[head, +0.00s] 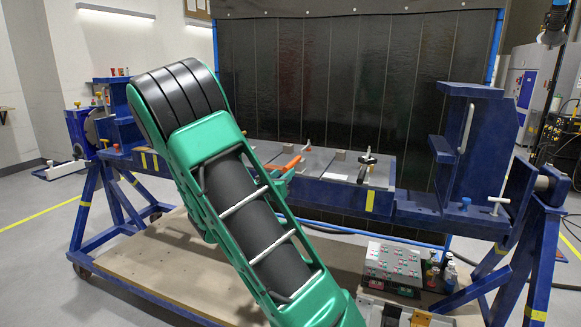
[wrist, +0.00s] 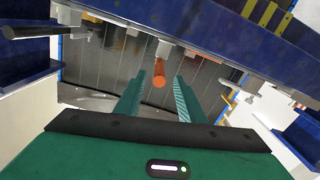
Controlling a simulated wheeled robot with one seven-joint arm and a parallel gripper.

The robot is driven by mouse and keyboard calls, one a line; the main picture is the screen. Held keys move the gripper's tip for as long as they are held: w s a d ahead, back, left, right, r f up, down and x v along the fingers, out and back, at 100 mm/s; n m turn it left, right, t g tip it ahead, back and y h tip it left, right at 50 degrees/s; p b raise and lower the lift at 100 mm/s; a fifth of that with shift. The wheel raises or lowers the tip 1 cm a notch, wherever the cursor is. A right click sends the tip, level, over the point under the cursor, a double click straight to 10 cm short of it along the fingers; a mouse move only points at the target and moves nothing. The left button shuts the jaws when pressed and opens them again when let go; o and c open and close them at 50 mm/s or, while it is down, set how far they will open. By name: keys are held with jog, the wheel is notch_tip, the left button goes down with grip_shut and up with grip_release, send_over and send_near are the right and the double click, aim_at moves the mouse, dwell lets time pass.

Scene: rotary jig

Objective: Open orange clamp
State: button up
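In the wrist view the orange handle (wrist: 159,74) points towards the camera. My gripper (wrist: 160,80) is open, with one green finger to the left of the handle and one to the right. Gaps show on both sides, and nothing is held. I cannot tell how deep the handle sits between the fingertips. The clamp's base is not clear, and my arm hides most of the gripper in the head view.
The blue rotary jig (head: 415,212) spans the view, with an upright bracket (head: 478,140) on its right. A black-handled clamp (head: 367,160) stands right of the orange one. A control box (head: 392,262) sits on the wooden base below. Blue beams crowd the wrist view's upper right.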

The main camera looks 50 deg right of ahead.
aim_at(293, 163)
jog(key=shift+w+d+r, duration=0.15)
jog(key=shift+w+d, duration=0.1)
jog(key=shift+d, duration=0.3)
jog(key=x, duration=0.9)
jog(key=shift+w+d, duration=0.2)
jog(key=shift+w, duration=0.05)
grip_shut()
